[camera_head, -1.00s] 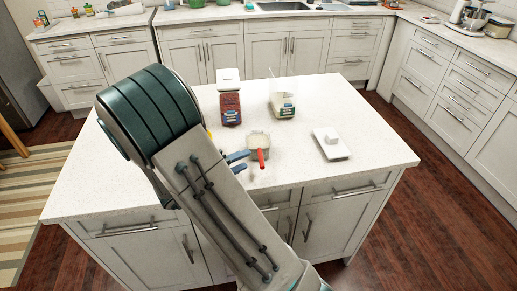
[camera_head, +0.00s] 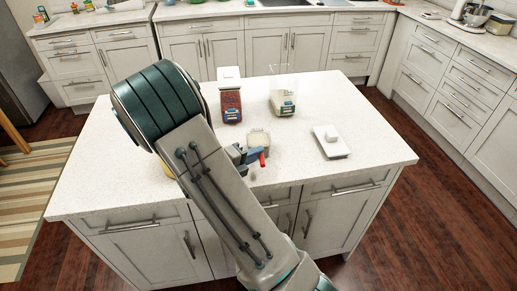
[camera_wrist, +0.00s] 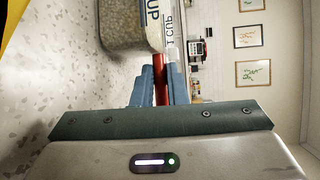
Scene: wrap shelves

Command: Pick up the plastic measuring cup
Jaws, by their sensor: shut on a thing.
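The measuring cup (camera_head: 258,138) is a small clear cup with a red handle (camera_head: 262,159), near the middle of the island top. My gripper (camera_head: 252,155) is at the handle, left of its red end. In the wrist view, the blue fingers of my gripper (camera_wrist: 160,85) are shut on the red handle (camera_wrist: 161,78). Dark lettering shows just beyond the fingers. I cannot tell whether the cup is clear of the counter. My arm hides part of the island top.
Behind the cup stand a white-lidded container with red contents (camera_head: 231,103) and a tall clear container (camera_head: 283,98). A white lid (camera_head: 331,142) lies to the right. A yellow thing (camera_head: 168,169) shows partly beside my arm. The island's right side (camera_head: 372,150) is clear.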

